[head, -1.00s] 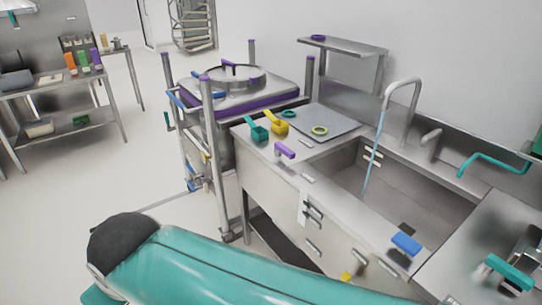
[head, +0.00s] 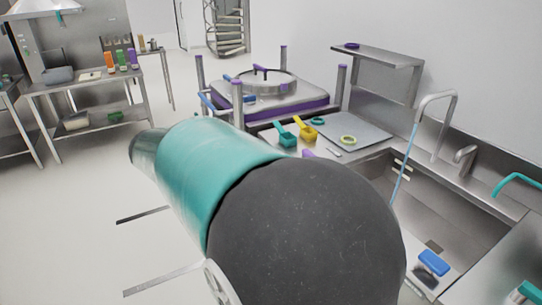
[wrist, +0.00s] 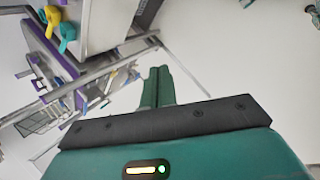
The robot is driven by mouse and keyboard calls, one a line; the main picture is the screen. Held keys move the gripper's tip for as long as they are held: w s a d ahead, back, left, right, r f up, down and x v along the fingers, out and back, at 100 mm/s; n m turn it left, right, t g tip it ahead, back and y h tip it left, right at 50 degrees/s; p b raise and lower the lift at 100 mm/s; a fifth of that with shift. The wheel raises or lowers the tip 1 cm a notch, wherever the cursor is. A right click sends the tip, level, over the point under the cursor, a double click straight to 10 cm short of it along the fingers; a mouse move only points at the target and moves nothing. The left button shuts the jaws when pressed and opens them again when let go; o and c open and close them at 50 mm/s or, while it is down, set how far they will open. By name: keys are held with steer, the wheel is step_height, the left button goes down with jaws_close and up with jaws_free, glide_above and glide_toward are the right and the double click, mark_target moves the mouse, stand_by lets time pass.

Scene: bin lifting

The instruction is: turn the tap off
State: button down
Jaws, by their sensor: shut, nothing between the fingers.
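The tap (head: 453,110) is a tall curved metal spout on the right in the head view. A thin blue stream of water (head: 404,165) runs from it into the sink (head: 450,205). A short grey fitting (head: 464,155) and a teal bent bar (head: 516,181) stand to its right; I cannot tell which one works the tap. My gripper (wrist: 157,70) shows in the wrist view, its two green fingers shut together and empty, over pale floor. It is away from the tap, which is not in the wrist view. My arm hides the counter's front in the head view.
A purple-trimmed vat (head: 268,85) stands behind. Open floor (head: 70,220) lies left.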

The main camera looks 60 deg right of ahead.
steer(key=d+f+n+g+h, duration=0.2)
steer(key=d+f, duration=0.2)
steer(key=d, duration=0.7)
steer(key=w+d+f+n+g+h, duration=0.1)
steer(key=d+f+n+g+h, duration=0.1)
steer(key=d, duration=0.9)
steer(key=d+f+n+g+h, duration=0.2)
steer(key=d+f+n+g, duration=0.1)
steer(key=d, duration=0.8)
step_height(320, 180, down, 3)
steer(key=shift+w+r+n+h, duration=0.15)
steer(key=shift+n+h, duration=0.15)
steer(key=shift+n, duration=0.3)
steer(key=x, duration=0.9)
steer(key=r+x, duration=0.1)
steer(key=x, duration=0.3)
steer(key=shift+s+d+f, duration=0.1)
steer(key=shift+s+d, duration=0.2)
steer(key=shift+d, duration=0.05)
